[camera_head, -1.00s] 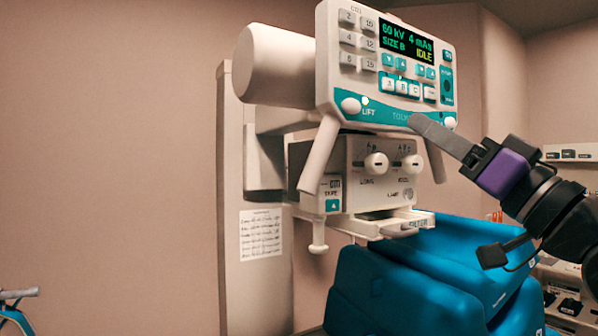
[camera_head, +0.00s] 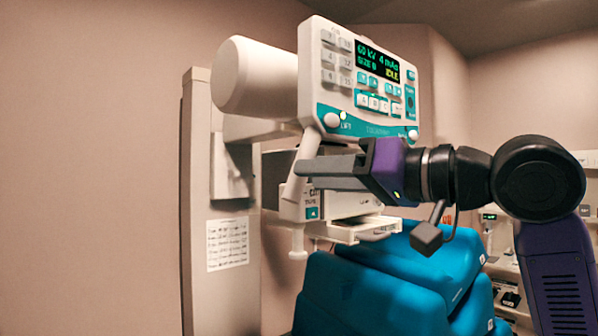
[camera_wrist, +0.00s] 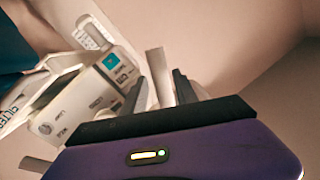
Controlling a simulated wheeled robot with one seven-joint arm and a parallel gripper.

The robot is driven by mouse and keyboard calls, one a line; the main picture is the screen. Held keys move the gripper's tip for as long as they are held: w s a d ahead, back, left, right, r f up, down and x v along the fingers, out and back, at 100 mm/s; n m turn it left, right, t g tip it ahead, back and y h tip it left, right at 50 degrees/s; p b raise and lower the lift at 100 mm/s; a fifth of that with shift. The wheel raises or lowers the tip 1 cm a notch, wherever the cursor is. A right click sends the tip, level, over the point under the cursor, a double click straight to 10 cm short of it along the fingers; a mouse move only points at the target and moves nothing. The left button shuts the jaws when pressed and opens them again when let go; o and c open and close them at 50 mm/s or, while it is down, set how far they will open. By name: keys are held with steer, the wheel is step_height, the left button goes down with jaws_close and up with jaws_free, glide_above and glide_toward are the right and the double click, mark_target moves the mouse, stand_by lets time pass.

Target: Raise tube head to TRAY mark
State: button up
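The tube head is a white cylinder (camera_head: 258,78) with a control panel (camera_head: 365,75) reading 60 kV, 4 mAs, SIZE B, IDLE. A slanted white handle (camera_head: 309,142) hangs below the panel's left side. My gripper (camera_head: 304,173) points left, its fingers level across this handle. In the wrist view my gripper (camera_wrist: 158,88) has its two dark fingers apart, with a pale bar (camera_wrist: 160,72) showing between them. I cannot tell whether they touch it. I cannot make out a TRAY mark.
A tall pale column (camera_head: 198,160) stands left of the tube head, with a written sheet (camera_head: 227,244) on it. The collimator box, largely hidden by my gripper, is under the panel. Blue padded blocks (camera_head: 365,295) stand below. Free wall is at left.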

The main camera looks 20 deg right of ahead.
steer(key=shift+p+x, duration=0.3)
steer(key=shift+x, duration=1.75)
jaws_close()
